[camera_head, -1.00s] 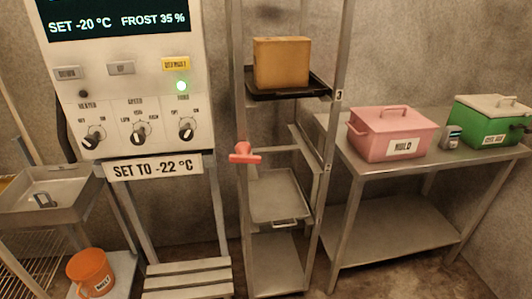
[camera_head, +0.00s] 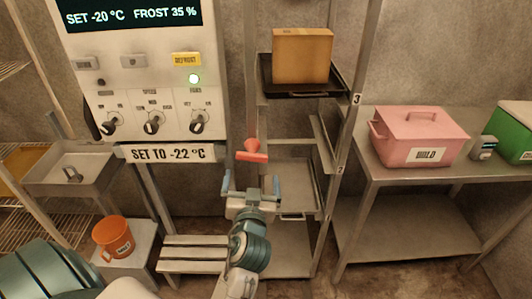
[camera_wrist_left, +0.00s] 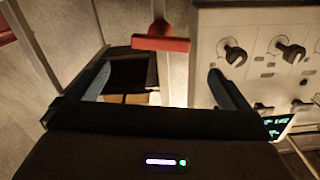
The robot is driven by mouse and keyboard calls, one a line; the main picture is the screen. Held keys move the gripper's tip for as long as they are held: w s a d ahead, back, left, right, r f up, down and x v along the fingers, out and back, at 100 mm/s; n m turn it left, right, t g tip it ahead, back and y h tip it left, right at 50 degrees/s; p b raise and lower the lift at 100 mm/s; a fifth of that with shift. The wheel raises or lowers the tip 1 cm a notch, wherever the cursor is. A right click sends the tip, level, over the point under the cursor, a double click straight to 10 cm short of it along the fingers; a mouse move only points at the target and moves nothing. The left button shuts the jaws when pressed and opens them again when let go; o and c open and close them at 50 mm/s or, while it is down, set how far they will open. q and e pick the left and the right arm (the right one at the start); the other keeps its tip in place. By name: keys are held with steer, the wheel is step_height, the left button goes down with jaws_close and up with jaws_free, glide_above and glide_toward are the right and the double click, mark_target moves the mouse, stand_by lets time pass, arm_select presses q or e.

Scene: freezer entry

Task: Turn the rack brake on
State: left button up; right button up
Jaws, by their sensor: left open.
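The rack brake is a red handle (camera_head: 251,151) on the left upright of the metal rack (camera_head: 346,130). Its crossbar sits level with the sign reading SET TO -22 °C. My left gripper (camera_head: 251,186) is just below the handle, jaws apart and empty, not touching it as far as I can tell. In the left wrist view the red handle (camera_wrist_left: 161,44) lies beyond the open fingers of the left gripper (camera_wrist_left: 160,78), roughly midway between them. My right gripper is not in view.
A control panel (camera_head: 140,75) with knobs stands left of the handle. A black tray (camera_head: 300,93) with a tan block (camera_head: 301,56) sits on the rack above. A pink box (camera_head: 418,138) stands on the right table. An orange mug (camera_head: 112,237) is at lower left.

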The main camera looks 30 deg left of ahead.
mark_target(252, 159)
arm_select(q)
steer(key=p+x, duration=0.3)
steer(key=x, duration=0.5)
steer(key=shift+w+a, duration=0.2)
steer(key=shift+w, duration=0.05)
steer(key=shift+x, duration=0.85)
steer(key=shift+f, duration=0.1)
steer(key=shift+c, duration=0.2)
steer(key=c, duration=0.9)
steer(key=shift+o, duration=0.2)
